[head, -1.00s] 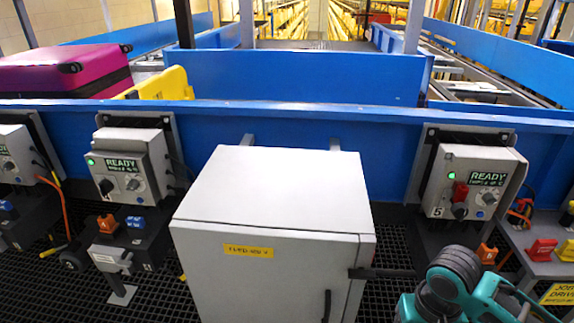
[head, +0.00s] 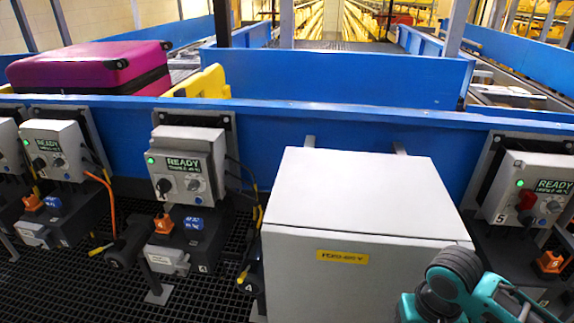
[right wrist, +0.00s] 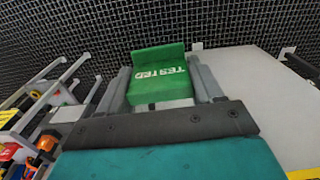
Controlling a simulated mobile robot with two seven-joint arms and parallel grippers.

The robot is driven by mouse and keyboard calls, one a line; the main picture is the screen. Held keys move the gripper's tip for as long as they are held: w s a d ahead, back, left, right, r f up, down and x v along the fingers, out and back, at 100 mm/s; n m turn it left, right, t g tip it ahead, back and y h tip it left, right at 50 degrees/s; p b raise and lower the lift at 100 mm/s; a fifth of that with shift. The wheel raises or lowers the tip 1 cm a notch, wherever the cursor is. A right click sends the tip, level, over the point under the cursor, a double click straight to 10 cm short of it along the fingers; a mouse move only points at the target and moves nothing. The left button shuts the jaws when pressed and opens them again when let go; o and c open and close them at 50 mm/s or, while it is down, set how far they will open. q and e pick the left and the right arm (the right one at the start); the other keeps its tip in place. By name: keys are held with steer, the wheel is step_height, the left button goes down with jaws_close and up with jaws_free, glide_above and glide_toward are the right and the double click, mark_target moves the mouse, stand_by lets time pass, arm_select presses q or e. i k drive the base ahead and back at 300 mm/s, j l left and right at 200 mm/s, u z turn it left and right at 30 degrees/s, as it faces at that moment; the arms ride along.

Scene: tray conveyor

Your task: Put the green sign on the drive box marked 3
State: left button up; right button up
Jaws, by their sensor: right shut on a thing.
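The green sign (right wrist: 160,88), lettered TESTED, shows in the right wrist view between the fingers of my right gripper (right wrist: 158,80), which is shut on it. In the head view only my teal right arm shows at the lower right; the sign and the gripper are hidden there. Grey drive boxes line the blue conveyor: one at the left (head: 59,150), one at centre left (head: 187,163) and one at the right marked 5 (head: 530,190). I cannot read a 3 on any of them. My left gripper is not in view.
A large grey cabinet (head: 362,207) stands between the centre-left and right drive boxes. Orange and blue blocks sit below the boxes. A pink suitcase (head: 87,70) and a yellow item (head: 203,84) lie behind the blue rail (head: 300,115). Dark grating covers the floor.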

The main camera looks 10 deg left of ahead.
mark_target(44, 124)
steer(key=j, duration=0.5)
steer(key=i+j+u, duration=0.1)
steer(key=j, duration=0.35)
steer(key=i+j, duration=0.1)
steer(key=j, duration=0.4)
steer(key=j+u, duration=0.1)
steer(key=j, duration=0.4)
steer(key=i+j, duration=0.15)
steer(key=j, duration=0.3)
steer(key=i+j, duration=0.15)
steer(key=j, duration=0.25)
steer(key=i+j+u, duration=0.1)
steer(key=j, duration=0.3)
steer(key=i+j+u, duration=0.1)
steer(key=i+j, duration=0.15)
steer(key=j, duration=0.15)
steer(key=i+j, duration=0.15)
steer(key=j, duration=0.25)
